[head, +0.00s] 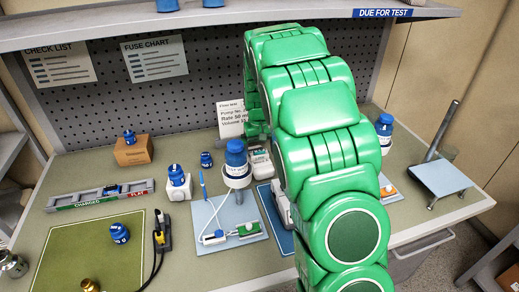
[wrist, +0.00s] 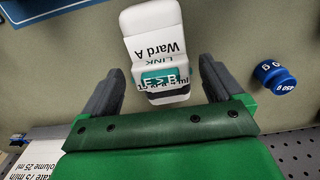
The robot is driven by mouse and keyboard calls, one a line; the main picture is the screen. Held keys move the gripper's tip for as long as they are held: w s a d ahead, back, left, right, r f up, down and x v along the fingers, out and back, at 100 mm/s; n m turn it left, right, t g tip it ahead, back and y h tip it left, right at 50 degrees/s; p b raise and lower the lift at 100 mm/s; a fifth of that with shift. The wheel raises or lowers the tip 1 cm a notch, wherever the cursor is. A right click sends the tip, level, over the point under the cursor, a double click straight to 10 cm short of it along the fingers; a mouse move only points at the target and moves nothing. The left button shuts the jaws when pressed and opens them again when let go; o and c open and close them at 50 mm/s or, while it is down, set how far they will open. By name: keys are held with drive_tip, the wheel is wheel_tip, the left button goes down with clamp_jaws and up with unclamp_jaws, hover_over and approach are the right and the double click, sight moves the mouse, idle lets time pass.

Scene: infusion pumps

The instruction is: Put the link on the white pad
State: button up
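The link (wrist: 155,50) is a white block with a teal display, marked "LINK Ward A", on the bench in the wrist view. It also shows in the head view (head: 259,161), partly hidden by my arm. My gripper (wrist: 158,72) is open; its grey fingers are on either side of the link's near end, with gaps on both sides. My gripper is mostly hidden behind my green arm in the head view. The palest mat is a light blue-grey pad (head: 235,211) in front of the link; I cannot tell if it is the white pad.
A green-white pump and cable lie on the pale mat, with a blue-topped bottle (head: 236,160) behind it. A dark blue mat (head: 271,218) lies to its right, partly behind my arm. A pegboard (head: 205,90) backs the bench.

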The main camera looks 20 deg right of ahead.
sight(260, 151)
idle(0.3)
wheel_tip(260, 151, up, 8)
drive_tip(key=shift+f, duration=0.1)
idle(0.5)
